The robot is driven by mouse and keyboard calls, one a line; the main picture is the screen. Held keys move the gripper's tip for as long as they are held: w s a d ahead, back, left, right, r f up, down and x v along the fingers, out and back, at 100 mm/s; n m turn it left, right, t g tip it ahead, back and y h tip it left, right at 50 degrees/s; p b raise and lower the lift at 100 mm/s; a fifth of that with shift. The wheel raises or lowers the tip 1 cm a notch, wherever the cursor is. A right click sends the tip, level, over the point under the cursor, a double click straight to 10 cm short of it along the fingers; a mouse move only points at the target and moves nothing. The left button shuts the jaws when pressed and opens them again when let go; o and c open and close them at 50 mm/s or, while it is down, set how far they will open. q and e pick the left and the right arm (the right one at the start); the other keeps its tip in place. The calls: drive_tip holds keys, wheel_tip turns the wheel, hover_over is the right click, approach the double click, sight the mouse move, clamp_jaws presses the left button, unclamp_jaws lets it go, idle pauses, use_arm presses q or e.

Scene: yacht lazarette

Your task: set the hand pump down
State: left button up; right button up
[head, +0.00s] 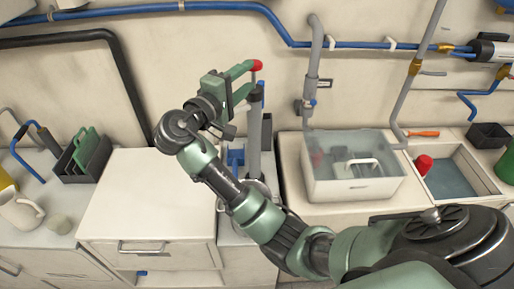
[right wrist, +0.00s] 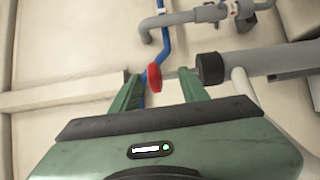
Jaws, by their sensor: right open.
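The hand pump (head: 254,140) is a grey upright tube with a thin rod and a red knob at its top. It stands in the gap between the white cabinet and the sink counter; its foot is partly hidden by my arm. In the right wrist view the pump (right wrist: 270,62) shows its grey tube, black cap, rod and red knob. My right gripper (head: 250,80) is at the pump's top, below the red knob. Its green fingers also show in the right wrist view (right wrist: 160,92), spread apart with the knob and rod between or just beyond them. My left gripper is out of view.
A white cabinet top (head: 145,200) is clear on the left. A dark rack (head: 85,165) and a mug (head: 20,212) stand far left. Pipes (head: 311,80) run along the wall.

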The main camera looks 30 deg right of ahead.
drive_tip(key=w+d+p, duration=0.1)
drive_tip(key=d, duration=0.1)
drive_tip(key=w+d+r+p, duration=0.1)
drive_tip(key=w+d, duration=0.1)
drive_tip(key=shift+p, duration=0.3)
drive_tip(key=shift+d+f, duration=0.15)
drive_tip(key=shift+a, duration=0.25)
drive_tip(key=c, duration=0.4)
clamp_jaws()
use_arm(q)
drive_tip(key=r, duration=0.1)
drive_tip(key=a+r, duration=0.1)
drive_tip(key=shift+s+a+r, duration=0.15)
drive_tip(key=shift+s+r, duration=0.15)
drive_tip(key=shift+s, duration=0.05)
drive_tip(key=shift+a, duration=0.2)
use_arm(e)
drive_tip(key=shift+r, duration=0.2)
